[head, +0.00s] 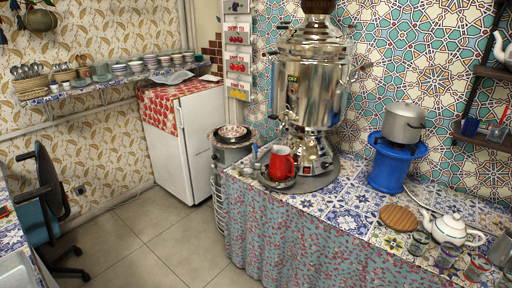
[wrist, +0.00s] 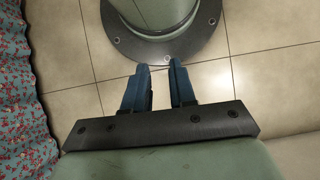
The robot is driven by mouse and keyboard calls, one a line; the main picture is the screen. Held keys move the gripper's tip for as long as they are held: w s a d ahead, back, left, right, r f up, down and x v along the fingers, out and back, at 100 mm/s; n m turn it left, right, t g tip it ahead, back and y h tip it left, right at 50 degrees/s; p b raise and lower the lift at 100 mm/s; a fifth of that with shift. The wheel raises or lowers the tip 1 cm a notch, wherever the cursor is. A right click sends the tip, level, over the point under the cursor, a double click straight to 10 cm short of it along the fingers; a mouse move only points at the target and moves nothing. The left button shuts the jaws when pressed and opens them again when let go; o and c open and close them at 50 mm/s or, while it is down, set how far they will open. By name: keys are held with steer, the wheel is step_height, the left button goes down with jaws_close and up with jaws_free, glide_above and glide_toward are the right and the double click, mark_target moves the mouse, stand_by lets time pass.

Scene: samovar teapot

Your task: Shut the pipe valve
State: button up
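My gripper (wrist: 158,66) shows only in the wrist view. Its two blue fingers point up the picture with a gap between them and nothing in it. It is open, above the tiled floor and away from any valve. In the head view a large shiny samovar (head: 312,85) stands on the counter. A red pitcher (head: 279,163) stands in front of its lower part and covers some of it. A pale pipe (head: 107,96) runs along the left wall below the shelf. I cannot clearly make out a pipe valve or its position in either view.
The patterned counter (head: 345,215) holds a blue stove (head: 394,162) with a pot (head: 403,123), a wooden board (head: 399,217), a white teapot (head: 449,230) and several glasses. A white fridge (head: 187,145) stands left. A floral curtain (wrist: 18,110) hangs beside my gripper. The floor (head: 150,235) is clear.

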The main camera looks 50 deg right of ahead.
steer(key=shift+o, duration=1.4)
steer(key=w+d+m, duration=0.1)
steer(key=w+d, duration=0.2)
steer(key=w, duration=0.8)
steer(key=shift+d+f+t+y, duration=0.2)
steer(key=shift+d+t+y, duration=0.1)
steer(key=shift+d+t, duration=0.1)
steer(key=w+d+r+m+t, duration=0.1)
steer(key=w+d+r, duration=0.4)
steer(key=w+d, duration=0.55)
steer(key=w+d+r+m+t, duration=0.15)
steer(key=w+d+r, duration=0.25)
steer(key=w+d, duration=0.7)
steer(key=w+d+r+m+t, duration=0.2)
steer(key=w+d+r, duration=1.2)
steer(key=d+r, duration=0.3)
step_height(320, 180, up, 36)
steer(key=m+t, duration=0.1)
steer(key=m, duration=0.2)
glide_above(256, 148)
steer(key=shift+h, duration=0.4)
step_height(256, 148, down, 13)
steer(key=shift+s+f, duration=0.15)
